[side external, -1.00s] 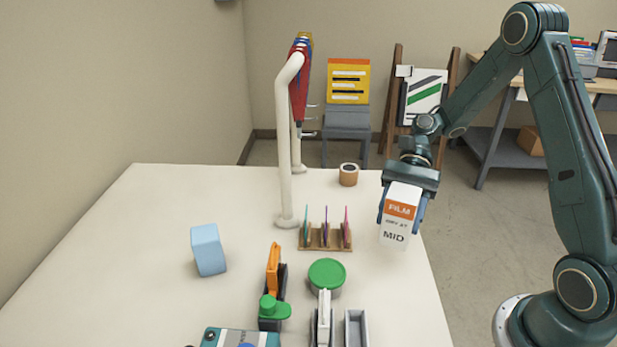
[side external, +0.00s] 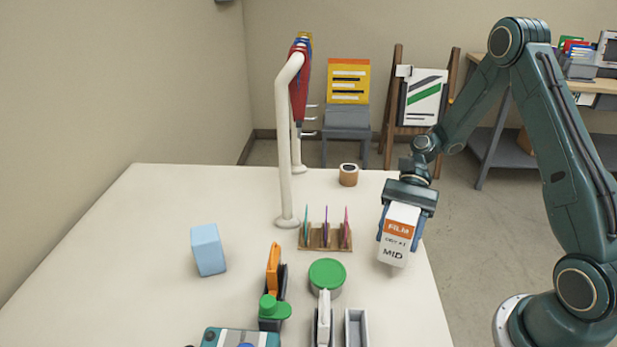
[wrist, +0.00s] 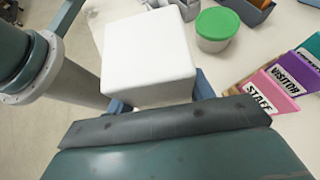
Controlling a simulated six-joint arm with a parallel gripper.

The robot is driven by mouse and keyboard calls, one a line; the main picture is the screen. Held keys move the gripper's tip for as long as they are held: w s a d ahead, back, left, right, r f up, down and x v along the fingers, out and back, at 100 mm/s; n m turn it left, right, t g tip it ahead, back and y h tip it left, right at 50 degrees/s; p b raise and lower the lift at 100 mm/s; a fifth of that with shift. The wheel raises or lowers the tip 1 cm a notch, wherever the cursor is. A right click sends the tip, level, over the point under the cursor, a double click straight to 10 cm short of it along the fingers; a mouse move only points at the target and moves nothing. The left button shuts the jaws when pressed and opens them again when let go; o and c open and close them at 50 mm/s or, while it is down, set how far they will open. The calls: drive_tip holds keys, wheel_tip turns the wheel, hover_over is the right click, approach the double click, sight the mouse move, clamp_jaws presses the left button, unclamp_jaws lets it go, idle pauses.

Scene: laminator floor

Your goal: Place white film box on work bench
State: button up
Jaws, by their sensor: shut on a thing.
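The white film box (side external: 397,240) has an orange "FILM" label and the word "MID" on its front. My gripper (side external: 402,222) is shut on the box and holds it from above, near the right edge of the work bench (side external: 150,260). In the wrist view the box (wrist: 146,55) shows as a plain white block between the blue fingers of my gripper (wrist: 160,98). The box hangs slightly tilted; I cannot tell whether its lower end touches the bench.
A rack of coloured cards (side external: 326,236) stands left of the box, with a green-lidded tub (side external: 327,277) and a grey tray (side external: 357,328) nearer the camera. A light blue block (side external: 208,249) sits farther left. A white post stand (side external: 284,150) rises behind. Bench is clear at far left.

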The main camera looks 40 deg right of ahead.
sight(397, 245)
drive_tip(key=shift+f, duration=1.75)
drive_tip(key=shift+f, duration=0.1)
drive_tip(key=o, duration=1.2)
drive_tip(key=shift+c, duration=0.2)
drive_tip(key=v, duration=0.7)
drive_tip(key=shift+d+r, duration=0.15)
drive_tip(key=shift+r, duration=0.1)
drive_tip(key=shift+w, duration=0.15)
